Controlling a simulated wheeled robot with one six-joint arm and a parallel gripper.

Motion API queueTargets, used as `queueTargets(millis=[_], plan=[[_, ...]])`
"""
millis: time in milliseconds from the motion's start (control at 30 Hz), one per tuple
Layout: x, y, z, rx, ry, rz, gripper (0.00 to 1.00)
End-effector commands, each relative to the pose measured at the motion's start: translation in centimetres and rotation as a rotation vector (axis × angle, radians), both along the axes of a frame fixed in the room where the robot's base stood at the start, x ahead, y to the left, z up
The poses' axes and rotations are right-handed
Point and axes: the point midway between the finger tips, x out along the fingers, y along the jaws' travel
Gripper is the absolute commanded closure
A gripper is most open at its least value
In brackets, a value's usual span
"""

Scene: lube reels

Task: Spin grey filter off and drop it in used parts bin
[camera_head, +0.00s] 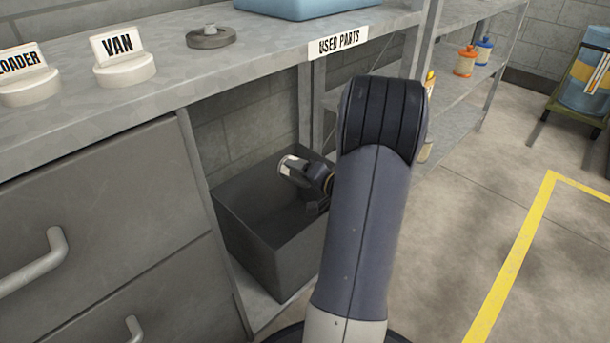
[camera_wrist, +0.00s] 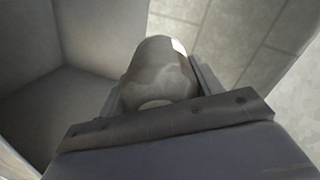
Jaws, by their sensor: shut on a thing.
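The used parts bin (camera_head: 258,243) is a dark grey open box under the bench, below the white USED PARTS sign (camera_head: 338,41). My gripper (camera_head: 303,175) is over the right side of the bin's opening, with part of my arm in front of it. It is shut on the grey filter (camera_head: 291,164), a small pale cylinder that shows at the jaws' end. In the wrist view the filter (camera_wrist: 158,72) sits between the jaws, rounded and grey with a white patch at its upper right. The bin's inside walls (camera_wrist: 95,28) show to the left of it.
The bench top above holds VAN (camera_head: 125,65) and LOADER (camera_head: 28,75) markers, a grey disc-shaped part (camera_head: 211,38) and a blue container (camera_head: 300,8). A metal shelf post (camera_head: 305,105) stands beside the bin.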

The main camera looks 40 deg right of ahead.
Motion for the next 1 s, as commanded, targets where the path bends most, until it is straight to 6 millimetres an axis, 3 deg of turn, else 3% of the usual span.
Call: queueTargets(millis=[167, 200, 467, 767, 1000], plan=[[0.0, 0.0, 0.1, -0.001, -0.001, 0.0, 0.7], [0.0, 0.0, 0.1, -0.001, -0.001, 0.0, 0.35], [0.0, 0.0, 0.0, 0.0, -0.001, 0.0, 0.14], [-0.3, -0.1, 0.1, 0.0, 0.001, 0.0, 0.13], [-3.8, -0.4, 1.2, 0.001, 0.001, -0.005, 0.13]])
